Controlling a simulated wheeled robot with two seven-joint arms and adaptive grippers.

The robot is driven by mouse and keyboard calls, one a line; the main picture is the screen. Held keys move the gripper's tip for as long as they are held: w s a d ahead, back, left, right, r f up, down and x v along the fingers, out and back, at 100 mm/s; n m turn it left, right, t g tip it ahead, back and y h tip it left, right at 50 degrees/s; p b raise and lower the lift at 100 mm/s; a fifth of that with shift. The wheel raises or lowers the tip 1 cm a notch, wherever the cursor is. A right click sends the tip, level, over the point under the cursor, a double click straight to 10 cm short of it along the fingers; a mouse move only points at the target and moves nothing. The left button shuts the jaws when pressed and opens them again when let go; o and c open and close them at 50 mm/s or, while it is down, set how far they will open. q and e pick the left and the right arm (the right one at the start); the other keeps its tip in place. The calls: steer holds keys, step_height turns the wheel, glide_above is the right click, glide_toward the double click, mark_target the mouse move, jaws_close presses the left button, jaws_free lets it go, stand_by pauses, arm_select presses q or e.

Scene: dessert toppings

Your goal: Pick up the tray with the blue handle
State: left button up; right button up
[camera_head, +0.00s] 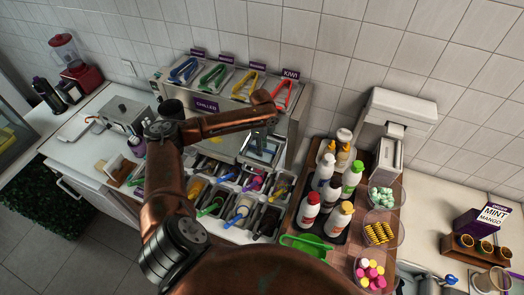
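Several small metal trays sit in rows on the counter, with coloured handles standing out of them. The blue handle (237,217) shows in the front row, left of the middle. A green handle (209,208) is to its left; pink (255,183) and yellow (280,190) handles are behind and to its right. My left gripper (261,145) points down over a shiny metal, square-looking part (263,152) behind these trays, away from the blue handle. Its fingers are small and dark, so I cannot tell whether they are open or shut. My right gripper is out of view.
A steel chilled unit (205,105) with blue (184,70), green, yellow and red tongs stands behind the trays. Several sauce bottles (327,190) crowd a wooden board at right, with a green scoop (309,246) in front. My copper arm hides part of the left side.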

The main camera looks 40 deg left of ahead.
arm_select(q)
steer(key=shift+c, duration=0.2)
jaws_close()
steer(key=shift+r, duration=0.1)
stand_by(0.4)
